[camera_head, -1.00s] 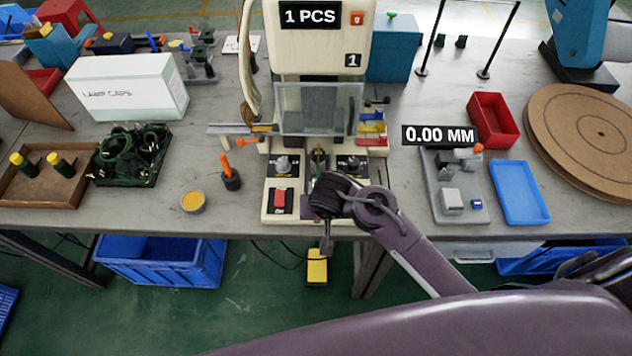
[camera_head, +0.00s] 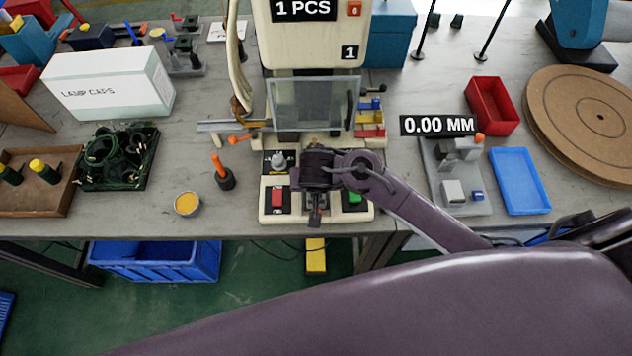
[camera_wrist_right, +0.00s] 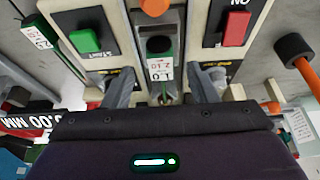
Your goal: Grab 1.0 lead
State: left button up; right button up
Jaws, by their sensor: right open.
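The 1.0 lead (camera_wrist_right: 161,71), a dark green piece with a white tag reading 1.0 and a black end, stands in the middle of the right wrist view. My right gripper (camera_wrist_right: 163,92) is open, with one grey finger on each side of the lead. I cannot tell whether either finger touches it. In the head view my right gripper (camera_head: 315,215) is over the front of the press, between the red button (camera_head: 279,199) and the green button (camera_head: 355,197). It hides the lead there. My left gripper is not in view.
Another tagged green lead, reading 2.5 (camera_wrist_right: 40,35), lies at the left of the right wrist view. An orange-handled tool (camera_head: 221,172) and a yellow-filled tin (camera_head: 187,204) stand left of the press (camera_head: 315,45). A grey gauge fixture (camera_head: 452,180) is to its right.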

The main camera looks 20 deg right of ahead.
jog(key=shift+w+d+f, duration=0.1)
jog(key=shift+w+f, duration=0.25)
jog(key=shift+f, duration=0.3)
jog(key=shift+w+f, duration=0.15)
jog(key=shift+f, duration=0.1)
jog(key=shift+c, duration=0.2)
grip_shut()
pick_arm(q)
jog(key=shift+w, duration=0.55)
pick_arm(e)
jog(key=shift+r, duration=0.15)
